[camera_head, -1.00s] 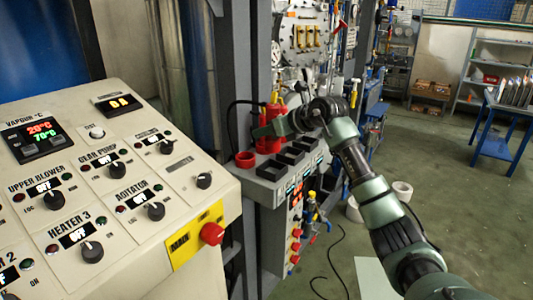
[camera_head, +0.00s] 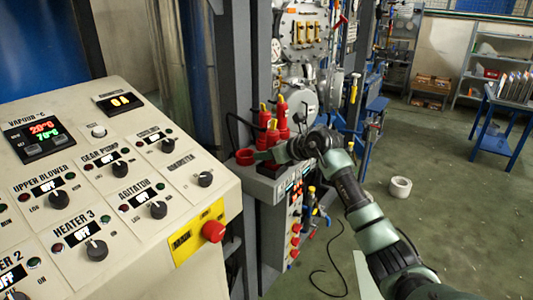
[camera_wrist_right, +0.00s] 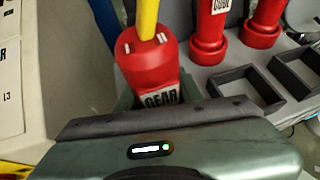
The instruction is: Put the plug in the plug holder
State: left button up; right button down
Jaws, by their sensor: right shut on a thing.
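My right gripper (camera_head: 266,156) is low over the dark plug holder (camera_wrist_right: 245,90), at its left part in the head view. In the right wrist view it is shut on a red plug (camera_wrist_right: 147,68) marked GEAR, with a yellow cable going up from its top. The plug looks upright; its lower end is hidden by the gripper, so I cannot tell whether it sits in a slot. Two other red plugs (camera_wrist_right: 209,30) (camera_wrist_right: 264,25) stand behind and to the right. Dark square-framed slots beside the gripper look empty. My left gripper is not in view.
The beige control panel (camera_head: 190,185) with knobs and a red button (camera_head: 213,231) fills the left front. A black cable lies on the floor (camera_head: 445,190), which is open at right.

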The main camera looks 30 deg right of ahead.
jog(key=c, duration=0.9)
grip_release()
jog(key=shift+b+v, duration=1.85)
jog(key=shift+v, duration=4.25)
jog(key=shift+w+r, duration=0.1)
jog(key=shift+r, duration=0.05)
